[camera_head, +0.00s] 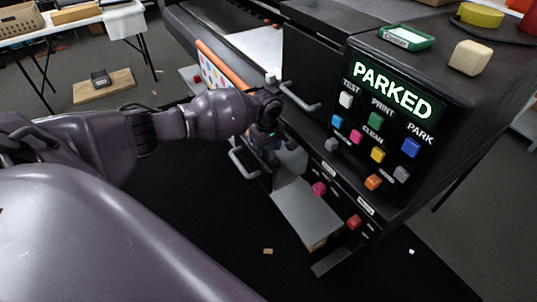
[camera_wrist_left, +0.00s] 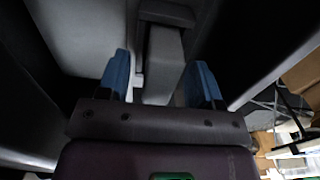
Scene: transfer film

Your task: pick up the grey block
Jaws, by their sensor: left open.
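My left gripper (camera_head: 268,148) reaches down beside the front of the dark printer, next to a pulled-out grey tray (camera_head: 306,212). In the left wrist view its two blue fingers (camera_wrist_left: 164,80) are open. A grey block-like piece (camera_wrist_left: 163,62) shows beyond and between the fingers; I cannot tell whether it is loose or part of the machine, or how far away it is. On the printer's panel are small grey blocks, one at the left (camera_head: 331,144) and one at the right (camera_head: 401,174). I cannot tell which one is the task's block. My right gripper is not in view.
The printer's screen (camera_head: 392,90) reads PARKED above several coloured blocks. Metal handles (camera_head: 300,98) stick out near my left gripper. A cream block (camera_head: 469,57) and a green tray (camera_head: 406,37) sit on top. The dark floor mat in front is mostly clear.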

